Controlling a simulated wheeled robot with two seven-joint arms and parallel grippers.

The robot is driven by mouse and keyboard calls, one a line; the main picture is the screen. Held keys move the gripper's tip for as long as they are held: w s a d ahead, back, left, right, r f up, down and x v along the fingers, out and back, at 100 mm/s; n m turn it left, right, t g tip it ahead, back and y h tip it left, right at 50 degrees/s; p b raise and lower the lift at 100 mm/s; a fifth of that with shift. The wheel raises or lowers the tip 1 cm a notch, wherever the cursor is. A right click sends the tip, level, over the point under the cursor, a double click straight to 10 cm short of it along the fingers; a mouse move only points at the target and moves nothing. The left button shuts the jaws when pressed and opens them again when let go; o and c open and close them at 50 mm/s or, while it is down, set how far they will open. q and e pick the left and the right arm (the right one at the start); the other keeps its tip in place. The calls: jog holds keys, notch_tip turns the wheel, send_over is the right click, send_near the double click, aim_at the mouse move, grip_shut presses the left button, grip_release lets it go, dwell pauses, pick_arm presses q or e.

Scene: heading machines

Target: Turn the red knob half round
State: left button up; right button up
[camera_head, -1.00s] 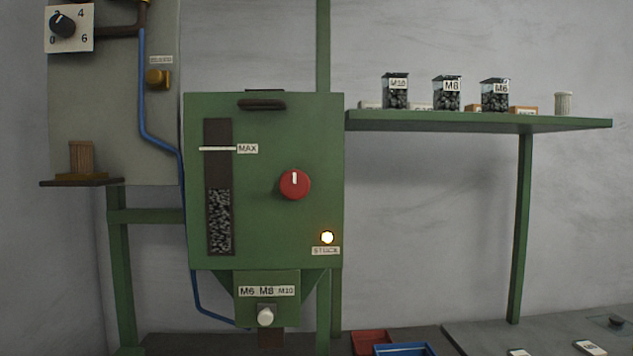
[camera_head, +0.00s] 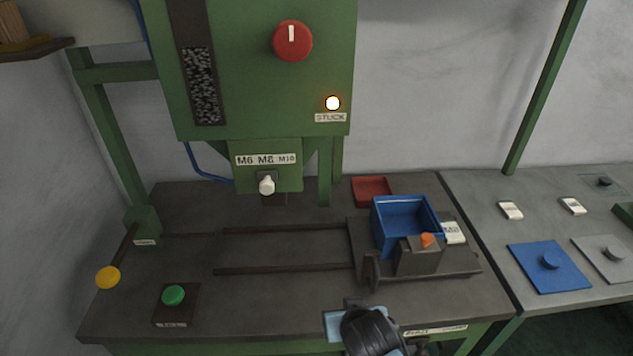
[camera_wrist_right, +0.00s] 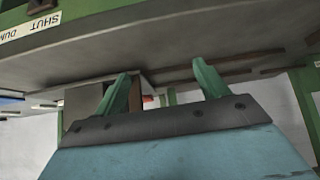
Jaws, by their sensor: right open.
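The red knob (camera_head: 292,41) is on the front of the green machine box (camera_head: 265,105), near the top of the head view. Its white mark points straight up. A lamp (camera_head: 333,103) above the STUCK label glows at the knob's lower right. My right gripper (camera_wrist_right: 163,88) shows in its wrist view with two green fingers apart and nothing between them. In the head view part of my right arm (camera_head: 370,330) is at the bottom, low in front of the bench and well below the knob. My left gripper is not in view.
A blue bin (camera_head: 405,222) sits on a carriage by the rails (camera_head: 285,270). A red tray (camera_head: 371,190) is behind it. A green button (camera_head: 173,295) and a yellow-ended lever (camera_head: 108,278) are at the left. A white selector (camera_head: 267,185) is under the box.

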jog(key=w+a+r+m+t+p, duration=0.1)
jog(key=w+a+r+t, duration=0.1)
jog(key=r, duration=0.9)
jog(key=w+a+r+m+t+p, duration=0.1)
jog(key=w+a+r+t, duration=0.15)
jog(key=r, duration=0.95)
jog(key=m+t+p, duration=0.2)
jog(key=m+t, duration=0.3)
jog(key=t, duration=0.1)
send_near(292, 42)
jog(key=w+p, duration=0.1)
jog(key=w, duration=0.4)
jog(key=w+p, duration=0.2)
jog(key=w, duration=0.3)
jog(key=shift+w+a+r, duration=0.1)
jog(key=shift+w+r, duration=0.1)
jog(key=shift+w, duration=0.2)
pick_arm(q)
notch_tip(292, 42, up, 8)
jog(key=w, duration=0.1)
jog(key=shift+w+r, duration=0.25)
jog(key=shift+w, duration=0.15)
pick_arm(e)
jog(key=shift+w+f, duration=0.15)
jog(key=shift+w, duration=0.45)
jog(key=shift+c, duration=0.4)
jog(key=c, duration=0.8)
jog(key=shift+c, duration=0.2)
